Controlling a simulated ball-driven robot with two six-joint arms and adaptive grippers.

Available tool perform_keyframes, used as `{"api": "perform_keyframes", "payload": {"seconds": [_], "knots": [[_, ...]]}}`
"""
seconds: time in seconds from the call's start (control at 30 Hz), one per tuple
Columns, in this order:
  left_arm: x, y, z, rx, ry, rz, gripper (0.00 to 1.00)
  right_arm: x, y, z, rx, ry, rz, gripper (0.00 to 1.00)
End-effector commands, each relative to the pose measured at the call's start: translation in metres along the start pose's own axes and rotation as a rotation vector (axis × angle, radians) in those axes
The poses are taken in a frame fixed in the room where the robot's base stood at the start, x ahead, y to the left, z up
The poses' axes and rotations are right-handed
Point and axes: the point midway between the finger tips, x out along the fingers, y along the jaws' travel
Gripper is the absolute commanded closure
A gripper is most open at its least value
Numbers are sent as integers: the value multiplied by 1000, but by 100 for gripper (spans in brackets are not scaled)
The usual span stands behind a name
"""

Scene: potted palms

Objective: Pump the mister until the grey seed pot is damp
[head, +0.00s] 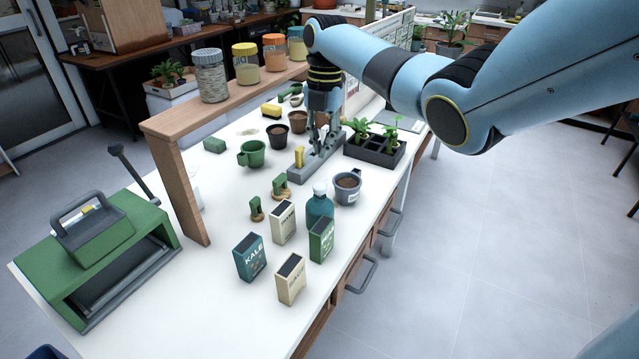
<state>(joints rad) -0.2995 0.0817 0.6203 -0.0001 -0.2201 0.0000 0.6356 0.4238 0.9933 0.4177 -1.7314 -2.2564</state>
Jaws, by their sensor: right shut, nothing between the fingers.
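The mister appears to be the teal bottle (319,206) with a white top, standing upright near the table's front edge. The grey seed pot (346,190), filled with brown soil, stands just right of it, close to the same edge. I cannot tell from its soil whether it is damp. My right gripper (317,146) points down, shut and empty, over the grey slotted block (304,172), farther back than the bottle and pot. I cannot tell whether its tips touch the block. My left gripper is not in view.
Several seed packets (284,222) stand in front of the bottle. A black tray (376,151) with seedlings sits right of the gripper. A green mug (252,154) and dark pots (278,135) stand left. A wooden shelf (220,102) with jars borders the far side.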

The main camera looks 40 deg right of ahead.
Motion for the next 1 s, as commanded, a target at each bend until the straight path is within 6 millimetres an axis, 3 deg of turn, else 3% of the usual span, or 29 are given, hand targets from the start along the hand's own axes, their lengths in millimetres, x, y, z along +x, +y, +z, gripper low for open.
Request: {"api": "perform_keyframes", "payload": {"seconds": [0.47,1.0], "knots": [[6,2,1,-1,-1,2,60,6,0,0,-2,-1,0,100],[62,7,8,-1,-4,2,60,68,0,0,-2,-1,-1,100]]}}
